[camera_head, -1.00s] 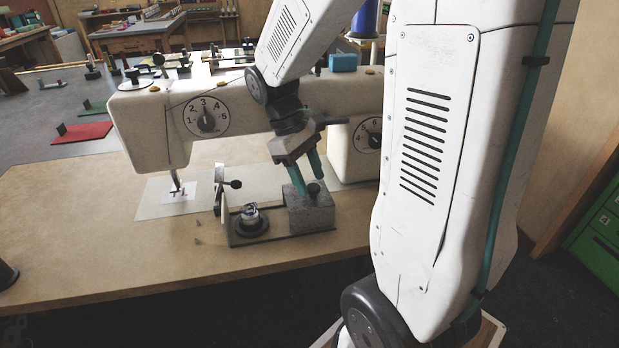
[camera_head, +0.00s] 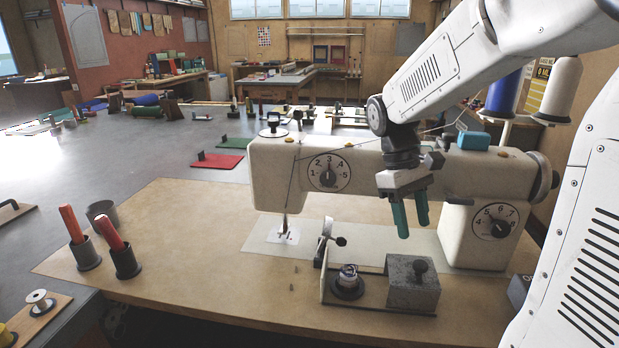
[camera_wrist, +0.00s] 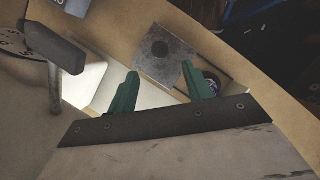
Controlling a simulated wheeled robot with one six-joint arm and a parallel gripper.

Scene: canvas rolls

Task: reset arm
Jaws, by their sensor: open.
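My gripper (camera_head: 411,222) hangs in front of the white sewing machine (camera_head: 370,165), with its two green fingers apart and nothing between them. It is above the grey metal block (camera_head: 413,284), clear of the block's dark knob. In the wrist view the open fingers (camera_wrist: 160,92) show with the block (camera_wrist: 160,55) beyond them. Beside the block, on the same low plate, sits a small round bobbin-like part (camera_head: 348,277) on a black disc. Part of it is hidden behind a finger in the wrist view.
A small clamp-like lever (camera_head: 326,242) stands left of the block. A blue spool (camera_head: 503,92) and a cream spool (camera_head: 561,88) stand behind the machine. Dark cups (camera_head: 124,262) with red-handled tools are at the left of the wooden table (camera_head: 190,235). The table's left middle is clear.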

